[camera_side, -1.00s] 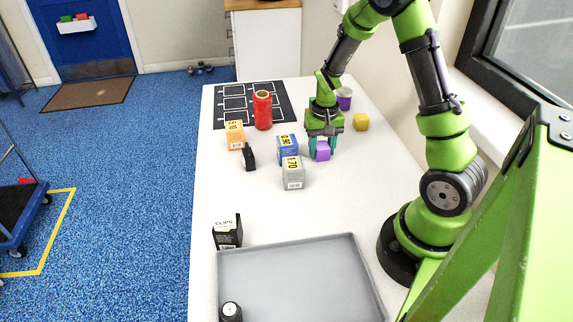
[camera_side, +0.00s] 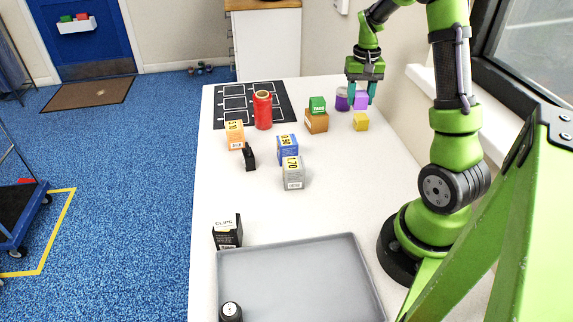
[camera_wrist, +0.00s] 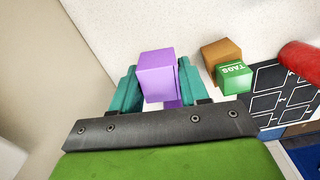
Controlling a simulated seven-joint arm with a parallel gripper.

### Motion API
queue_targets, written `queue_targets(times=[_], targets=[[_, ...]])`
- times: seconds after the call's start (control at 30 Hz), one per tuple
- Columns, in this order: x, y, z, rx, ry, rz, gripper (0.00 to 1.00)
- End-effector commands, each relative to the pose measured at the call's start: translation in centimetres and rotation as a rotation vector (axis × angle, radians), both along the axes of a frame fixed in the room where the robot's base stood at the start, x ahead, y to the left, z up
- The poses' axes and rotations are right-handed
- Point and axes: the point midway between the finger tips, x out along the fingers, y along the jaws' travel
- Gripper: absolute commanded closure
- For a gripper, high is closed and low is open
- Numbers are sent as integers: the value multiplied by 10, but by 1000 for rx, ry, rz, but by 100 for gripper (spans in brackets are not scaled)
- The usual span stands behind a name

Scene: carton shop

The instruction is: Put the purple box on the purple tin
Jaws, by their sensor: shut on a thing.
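The purple box (camera_side: 361,100) is between the teal fingers of my gripper (camera_side: 361,92), which is shut on it. The wrist view shows the same box (camera_wrist: 157,76) between the fingers (camera_wrist: 157,84). The purple tin (camera_side: 341,100) stands on the table just left of the held box in the side view, partly hidden by a finger. In the wrist view a small darker purple patch shows below the box; I cannot tell whether it is the tin. Whether box and tin touch is unclear.
A green box (camera_side: 317,104) sits on a brown box (camera_side: 316,122) left of the tin. A yellow box (camera_side: 361,122) stands in front of my gripper. A grey tray (camera_side: 300,275) lies at the front.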

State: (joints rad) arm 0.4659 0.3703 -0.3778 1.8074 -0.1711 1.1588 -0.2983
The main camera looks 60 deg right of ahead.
Motion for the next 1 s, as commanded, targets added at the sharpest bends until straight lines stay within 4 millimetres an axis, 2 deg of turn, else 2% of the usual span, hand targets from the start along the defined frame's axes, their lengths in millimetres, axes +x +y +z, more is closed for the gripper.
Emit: queue_targets(times=[0.03,0.1,0.33,0.7,1.0], targets=[[-4,-13,3,0,-1,8,87],[-5,-22,7,1,-4,41,87],[6,-30,11,11,-5,131,87],[59,-87,3,11,-5,133,87],[92,-122,-2,12,-5,134,87]])
